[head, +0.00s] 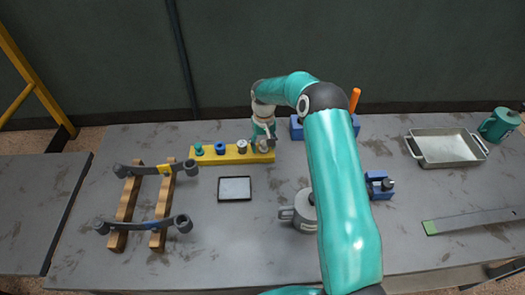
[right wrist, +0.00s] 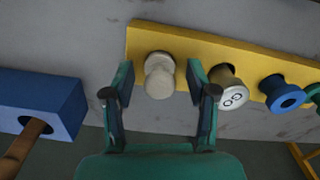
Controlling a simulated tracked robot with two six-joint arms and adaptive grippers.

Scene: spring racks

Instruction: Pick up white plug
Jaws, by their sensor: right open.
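The white plug (right wrist: 159,75) stands at one end of the yellow board (right wrist: 200,48) in the right wrist view. My right gripper (right wrist: 161,82) is open, with one finger on each side of the plug in the picture and gaps to both fingers. In the head view the right gripper (head: 262,143) is over the right end of the yellow board (head: 226,156) and largely hides the white plug there. My left gripper is not in view.
Beside the white plug are a metallic plug with round marks (right wrist: 232,92), a blue plug (right wrist: 283,94) and a green one (head: 198,150). A blue block (right wrist: 45,105) with an orange handle (head: 354,99) stands nearby. A black-rimmed tray (head: 234,198) lies in front.

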